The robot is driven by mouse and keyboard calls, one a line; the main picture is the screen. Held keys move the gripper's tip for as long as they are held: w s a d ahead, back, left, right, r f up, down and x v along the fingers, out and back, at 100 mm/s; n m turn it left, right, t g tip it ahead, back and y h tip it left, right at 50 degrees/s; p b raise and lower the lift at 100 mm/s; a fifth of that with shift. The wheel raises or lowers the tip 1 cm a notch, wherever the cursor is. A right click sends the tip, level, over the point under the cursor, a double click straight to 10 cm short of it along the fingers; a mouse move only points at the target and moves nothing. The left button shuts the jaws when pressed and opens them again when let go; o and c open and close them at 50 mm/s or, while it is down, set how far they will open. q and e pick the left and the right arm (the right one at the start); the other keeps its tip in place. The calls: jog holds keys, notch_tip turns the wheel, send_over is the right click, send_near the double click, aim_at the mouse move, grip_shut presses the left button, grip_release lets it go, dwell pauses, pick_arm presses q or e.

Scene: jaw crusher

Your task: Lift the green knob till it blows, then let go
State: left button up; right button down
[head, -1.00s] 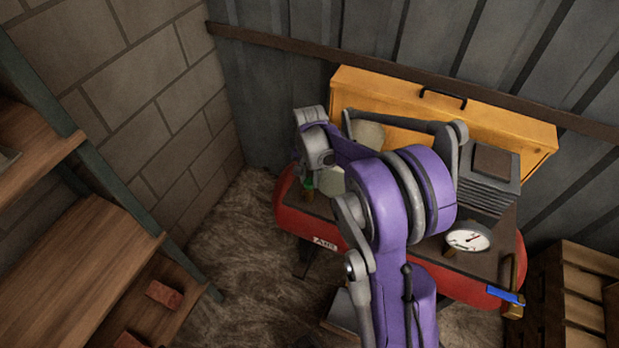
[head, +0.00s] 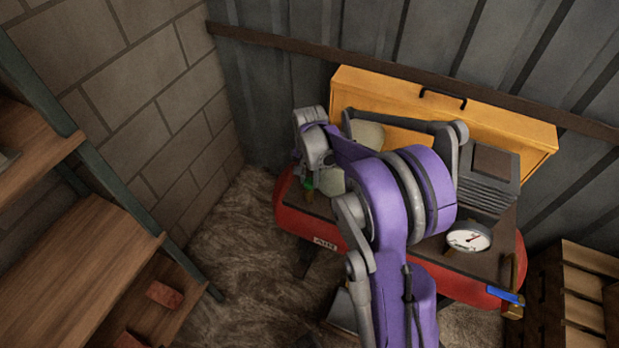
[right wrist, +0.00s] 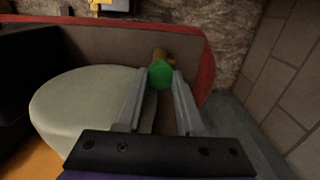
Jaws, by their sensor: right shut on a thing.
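The green knob (right wrist: 161,74) sits on a brass fitting (right wrist: 160,54) in the right wrist view. My right gripper (right wrist: 159,82) has its two fingers on either side of the knob and is shut on it. In the head view a small bit of the green knob (head: 308,183) shows below my right gripper (head: 305,172) at the left end of the red compressor tank (head: 290,212). My purple arm hides much of the tank's middle. My left gripper is not in view.
A round dial gauge (head: 468,238) and a blue-handled valve (head: 506,296) are at the tank's right. A yellow case (head: 500,115) stands behind. Wooden shelves (head: 70,265) are at the left, and a wooden crate (head: 590,262) at the right.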

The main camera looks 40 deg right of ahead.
aim_at(310, 181)
jog(key=shift+r, duration=0.1)
dwell(0.3)
jog(key=shift+r, duration=0.6)
jog(key=c, duration=0.5)
grip_release()
jog(key=shift+f, duration=0.1)
notch_tip(310, 181, up, 11)
jog(key=shift+f+p, duration=0.1)
jog(key=shift+p, duration=0.55)
